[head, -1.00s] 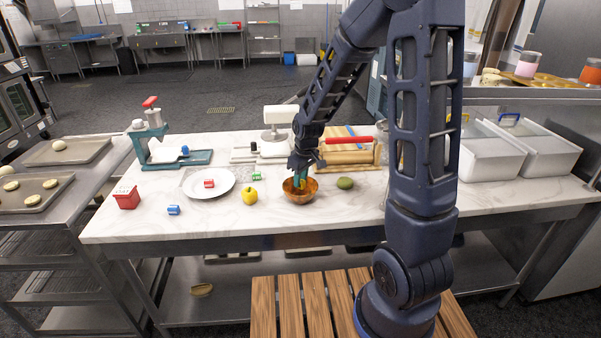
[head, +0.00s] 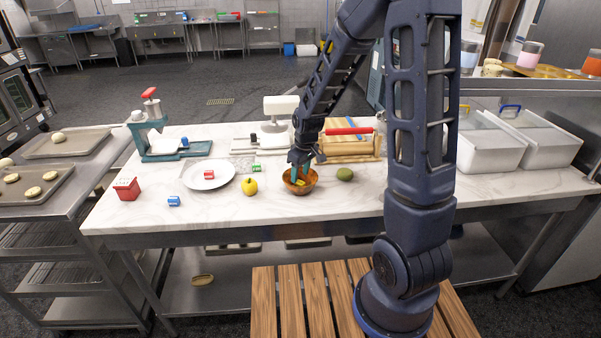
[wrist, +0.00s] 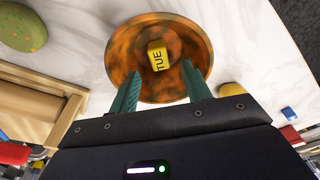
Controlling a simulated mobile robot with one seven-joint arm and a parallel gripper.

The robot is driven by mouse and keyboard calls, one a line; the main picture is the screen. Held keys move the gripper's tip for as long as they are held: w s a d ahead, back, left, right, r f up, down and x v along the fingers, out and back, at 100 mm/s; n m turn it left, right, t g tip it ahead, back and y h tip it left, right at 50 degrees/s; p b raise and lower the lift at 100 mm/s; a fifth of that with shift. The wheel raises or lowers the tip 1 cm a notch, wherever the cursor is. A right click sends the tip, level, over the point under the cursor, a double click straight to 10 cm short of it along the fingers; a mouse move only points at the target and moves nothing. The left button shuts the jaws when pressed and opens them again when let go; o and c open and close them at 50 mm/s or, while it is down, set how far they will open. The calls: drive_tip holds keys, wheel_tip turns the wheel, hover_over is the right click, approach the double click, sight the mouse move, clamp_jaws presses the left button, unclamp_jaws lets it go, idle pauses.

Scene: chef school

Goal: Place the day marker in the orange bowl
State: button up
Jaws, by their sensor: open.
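The orange bowl (head: 313,184) stands on the marble counter, right of the yellow apple. In the wrist view, the bowl (wrist: 127,38) fills the upper middle, mottled orange and brown. A yellow day marker (wrist: 157,56) lettered TUE lies inside on its bottom; it also shows as a small yellow patch in the head view (head: 300,183). My gripper (wrist: 156,72) is open, its teal fingers apart on either side of the marker with gaps visible. In the head view my gripper (head: 301,174) points down into the bowl.
A green fruit (head: 345,174) is right of the bowl and a yellow apple (head: 249,187) left. A wooden rack (head: 350,149) stands behind.

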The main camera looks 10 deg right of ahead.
sight(301, 182)
drive_tip(key=shift+r, duration=0.1)
wheel_tip(301, 182, up, 7)
idle(0.7)
drive_tip(key=s+d+r+m+t+h, duration=0.1)
drive_tip(key=s+d+r+m+t, duration=0.2)
drive_tip(key=s+d+r+m, duration=0.6)
drive_tip(key=s+d+r, duration=0.8)
drive_tip(key=s+d, duration=0.2)
drive_tip(key=s, duration=0.1)
drive_tip(key=shift+s, duration=0.2)
